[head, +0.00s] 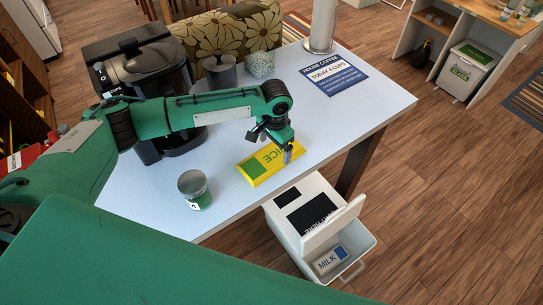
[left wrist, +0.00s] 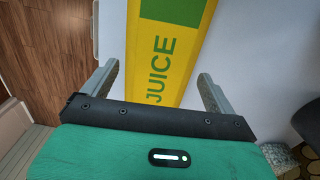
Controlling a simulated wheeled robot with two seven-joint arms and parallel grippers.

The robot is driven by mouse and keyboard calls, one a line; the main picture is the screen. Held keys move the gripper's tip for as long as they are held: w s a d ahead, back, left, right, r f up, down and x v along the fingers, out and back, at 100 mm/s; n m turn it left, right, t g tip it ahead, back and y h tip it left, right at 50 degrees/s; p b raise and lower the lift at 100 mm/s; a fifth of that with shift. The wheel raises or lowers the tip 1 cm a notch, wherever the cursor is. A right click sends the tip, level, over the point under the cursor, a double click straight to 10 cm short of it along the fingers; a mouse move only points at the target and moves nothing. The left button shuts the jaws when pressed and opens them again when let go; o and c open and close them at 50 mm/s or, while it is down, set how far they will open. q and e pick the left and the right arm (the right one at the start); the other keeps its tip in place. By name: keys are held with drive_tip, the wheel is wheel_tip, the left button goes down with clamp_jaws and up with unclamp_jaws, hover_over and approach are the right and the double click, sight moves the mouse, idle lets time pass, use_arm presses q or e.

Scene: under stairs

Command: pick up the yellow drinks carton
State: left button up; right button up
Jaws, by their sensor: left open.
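The yellow drinks carton (head: 257,168), with a green panel and the word JUICE, lies flat on the white table near its front edge. My left gripper (head: 279,153) is over the carton's right part, pointing down. In the left wrist view the carton (left wrist: 165,45) runs between the two spread fingers of the gripper (left wrist: 155,90), with gaps at both sides. The gripper is open and holds nothing. I cannot tell how far the fingertips are above the tabletop. The carton's near end is hidden by the gripper body in the wrist view. My right gripper is not in view.
A tin (head: 194,189) stands left of the carton on the table (head: 330,130). A black coffee machine (head: 140,70), a grey lidded pot (head: 220,72) and a speckled cup (head: 261,64) stand behind. Below the front edge, a white bin (head: 285,222) holds a milk carton (head: 330,260).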

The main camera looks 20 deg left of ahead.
sight(275, 154)
use_arm(q)
wheel_tip(275, 154, down, 2)
drive_tip(key=shift+w+f, duration=0.15)
drive_tip(key=shift+f, duration=0.1)
drive_tip(key=c, duration=1.1)
drive_tip(key=shift+o, duration=0.2)
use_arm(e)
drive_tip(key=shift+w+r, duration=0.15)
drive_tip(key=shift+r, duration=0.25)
use_arm(q)
drive_tip(key=shift+r, duration=0.2)
wheel_tip(275, 154, up, 20)
drive_tip(key=b, duration=0.4)
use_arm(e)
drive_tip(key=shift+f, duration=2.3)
use_arm(q)
drive_tip(key=shift+f, duration=0.1)
